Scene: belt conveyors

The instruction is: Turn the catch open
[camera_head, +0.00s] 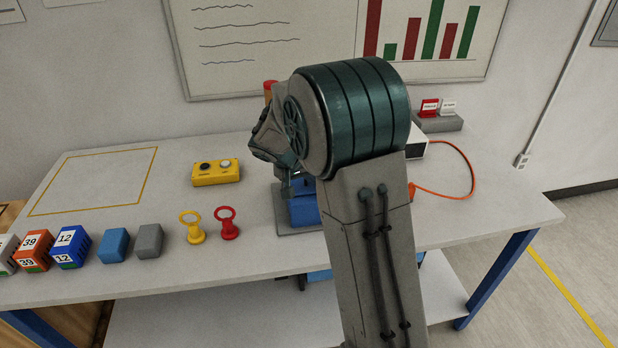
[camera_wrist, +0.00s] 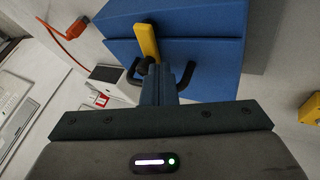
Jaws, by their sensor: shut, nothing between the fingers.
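A blue box (camera_wrist: 205,22) with a yellow catch (camera_wrist: 148,42) on its face fills the top of the wrist view. The catch is a bar on a dark pivot, lying nearly upright in the picture. A black handle (camera_wrist: 187,76) shows on either side of my fingers. My gripper (camera_wrist: 168,72) is shut and empty, its tips by the lower end of the catch. I cannot tell whether they touch it. In the head view the blue box (camera_head: 305,210) stands on a grey base on the table, mostly hidden by my arm. The catch is hidden there.
The table (camera_head: 260,262) holds a yellow button box (camera_head: 216,172), yellow (camera_head: 192,228) and red (camera_head: 227,224) ring-topped pieces and several blocks to the left. An orange cable (camera_head: 472,172) and a white device (camera_wrist: 112,84) are beside the blue box. The back-left outlined area is clear.

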